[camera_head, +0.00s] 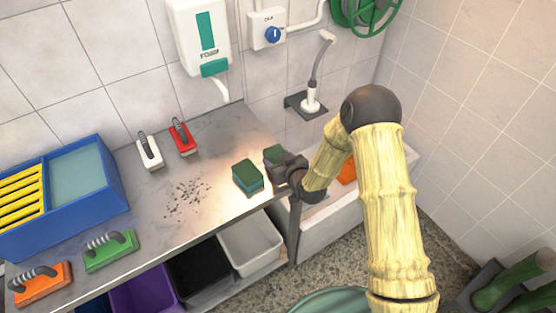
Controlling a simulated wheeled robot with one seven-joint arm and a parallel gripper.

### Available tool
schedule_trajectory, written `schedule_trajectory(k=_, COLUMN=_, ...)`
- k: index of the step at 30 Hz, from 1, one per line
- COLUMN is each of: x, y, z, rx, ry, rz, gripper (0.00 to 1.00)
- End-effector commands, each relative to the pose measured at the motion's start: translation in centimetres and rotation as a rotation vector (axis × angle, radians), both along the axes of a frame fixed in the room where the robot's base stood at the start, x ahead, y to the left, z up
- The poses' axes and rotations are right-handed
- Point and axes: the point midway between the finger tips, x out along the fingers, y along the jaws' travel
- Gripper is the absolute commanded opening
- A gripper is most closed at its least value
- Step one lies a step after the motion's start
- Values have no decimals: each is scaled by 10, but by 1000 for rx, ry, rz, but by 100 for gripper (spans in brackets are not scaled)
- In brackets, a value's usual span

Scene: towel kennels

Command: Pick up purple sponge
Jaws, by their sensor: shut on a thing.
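My gripper (285,172), dark and small in view, is at the right end of the steel counter. It is shut on a dark-green-topped block (273,153), which looks like a sponge; its sides are mostly hidden by the gripper, so I cannot tell whether its body is purple. I see no clearly purple sponge surface.
The counter (225,135) holds red, white, green and orange brushes and dark crumbs (186,195). A blue crate (110,190) stands at left. A sink with an orange thing (347,171) is at right. Purple, black and grey bins sit below. A soap dispenser (190,40) hangs above.

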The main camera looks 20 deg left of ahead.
Motion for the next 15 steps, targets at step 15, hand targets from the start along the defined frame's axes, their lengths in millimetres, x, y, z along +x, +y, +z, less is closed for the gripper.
schedule_trajectory(k=15, x=0, y=0, z=73, rx=2, ry=-5, rz=0, gripper=37)
